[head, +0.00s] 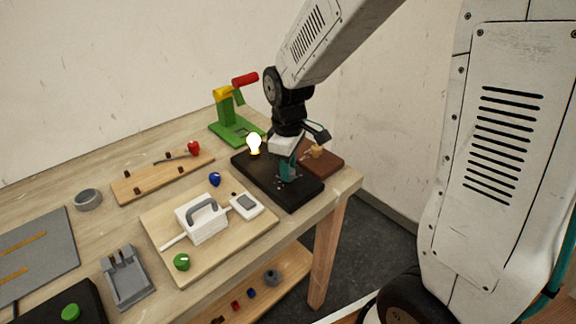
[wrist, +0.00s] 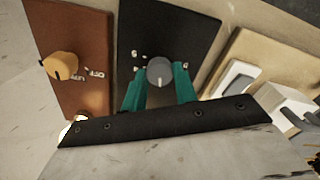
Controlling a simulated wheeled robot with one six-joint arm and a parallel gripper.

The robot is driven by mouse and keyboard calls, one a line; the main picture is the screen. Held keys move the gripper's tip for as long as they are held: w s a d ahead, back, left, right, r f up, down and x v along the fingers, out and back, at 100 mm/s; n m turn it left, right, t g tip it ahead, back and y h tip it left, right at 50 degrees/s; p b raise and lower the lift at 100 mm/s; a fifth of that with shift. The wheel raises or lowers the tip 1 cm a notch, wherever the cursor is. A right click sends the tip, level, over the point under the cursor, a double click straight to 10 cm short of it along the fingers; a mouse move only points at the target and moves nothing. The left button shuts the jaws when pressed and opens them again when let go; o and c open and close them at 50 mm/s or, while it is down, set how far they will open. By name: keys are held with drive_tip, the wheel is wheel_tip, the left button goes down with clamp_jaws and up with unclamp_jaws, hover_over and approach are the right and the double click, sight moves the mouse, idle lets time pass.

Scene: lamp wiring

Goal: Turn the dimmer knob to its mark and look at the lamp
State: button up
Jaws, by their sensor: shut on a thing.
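The grey dimmer knob (wrist: 158,70) stands on a black board (head: 306,190), with a light pointer line on its lower side in the wrist view. Small white marks (wrist: 136,54) lie to its left on the board; which one is the target mark is not clear. My gripper (wrist: 160,76) has its teal fingers on both sides of the knob, shut on it. In the head view my gripper (head: 288,170) is low over the board and hides the knob. The lamp bulb (head: 254,143) on the same board is lit, glowing warm white.
A brown board (head: 327,161) with an orange knob (wrist: 59,65) stands close beside the black board. A green stand (head: 228,128) with a red handle is behind.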

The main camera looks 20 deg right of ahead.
drive_tip(key=m, duration=1.2)
drive_tip(key=shift+d, duration=0.1)
drive_tip(key=m, duration=1.1)
idle(0.5)
drive_tip(key=o, duration=1)
drive_tip(key=shift+c, duration=0.2)
